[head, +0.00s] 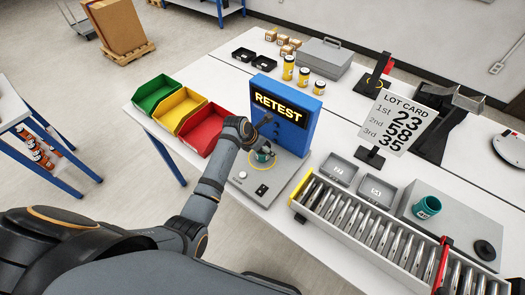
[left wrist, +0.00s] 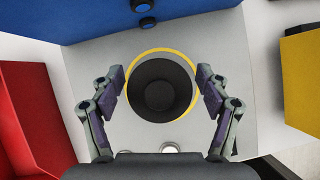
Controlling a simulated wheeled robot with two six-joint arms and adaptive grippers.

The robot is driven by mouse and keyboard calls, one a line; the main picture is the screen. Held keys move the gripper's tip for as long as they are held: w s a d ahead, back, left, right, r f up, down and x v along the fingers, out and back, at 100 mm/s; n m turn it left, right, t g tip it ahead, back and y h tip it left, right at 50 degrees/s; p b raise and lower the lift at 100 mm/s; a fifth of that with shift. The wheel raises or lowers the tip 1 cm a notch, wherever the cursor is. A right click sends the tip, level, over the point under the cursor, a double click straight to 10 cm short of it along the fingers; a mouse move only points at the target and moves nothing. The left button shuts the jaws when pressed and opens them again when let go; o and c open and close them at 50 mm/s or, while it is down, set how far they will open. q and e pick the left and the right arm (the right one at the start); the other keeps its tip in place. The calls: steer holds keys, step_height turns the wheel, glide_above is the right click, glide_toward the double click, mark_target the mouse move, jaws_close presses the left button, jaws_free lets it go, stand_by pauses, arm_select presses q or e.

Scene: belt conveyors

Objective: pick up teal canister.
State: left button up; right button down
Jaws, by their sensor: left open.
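A teal canister (head: 265,155) stands on the grey plate of the blue RETEST station, inside a yellow ring, partly hidden by my left gripper (head: 262,142). My left gripper (left wrist: 160,84) is open, with one finger on each side of the canister and a visible gap at both sides. A second teal canister (head: 426,207), with a white label, stands on a grey box at the right. My right gripper is not in view.
The blue RETEST panel (head: 285,112) rises just behind the canister. Green, yellow and red bins (head: 203,128) stand to its left. A roller conveyor (head: 372,232), two small grey trays (head: 340,168) and a lot card (head: 394,122) are to the right.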

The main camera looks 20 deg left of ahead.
arm_select(q)
steer(key=shift+x, duration=1.2)
steer(key=shift+r, duration=0.1)
steer(key=c, duration=1.2)
